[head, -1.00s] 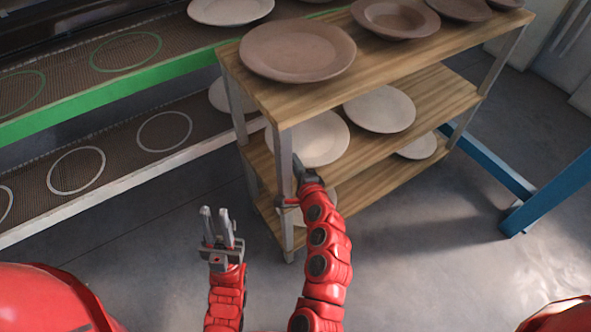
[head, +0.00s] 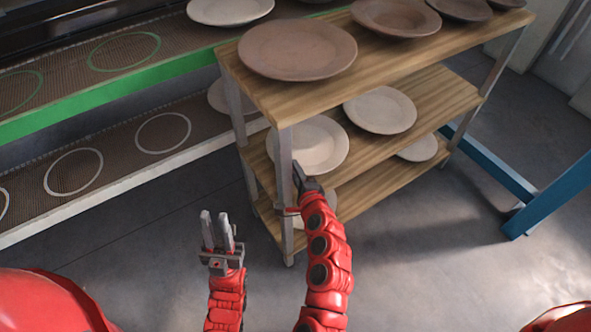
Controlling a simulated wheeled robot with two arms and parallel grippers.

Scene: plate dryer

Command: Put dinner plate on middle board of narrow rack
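The narrow rack has a wooden top board (head: 300,99), a middle board (head: 440,91) and a bottom board (head: 372,188). A pale dinner plate (head: 312,146) lies on the middle board at its near-left end, partly behind the front post. A second pale plate (head: 380,110) lies on the same board farther right. My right gripper (head: 297,170) is at the near edge of the first plate, beside the front post. Its fingers are partly hidden, so I cannot tell if they touch the plate. My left gripper (head: 216,222) is open and empty, left of the rack above the floor.
Brown plates (head: 297,50) and a brown bowl-like plate (head: 396,17) stand on the top board. Pale plates (head: 417,148) lie on the bottom board. A long green-edged rack (head: 110,97) with ring marks runs behind at left. A blue frame (head: 550,195) stands at right.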

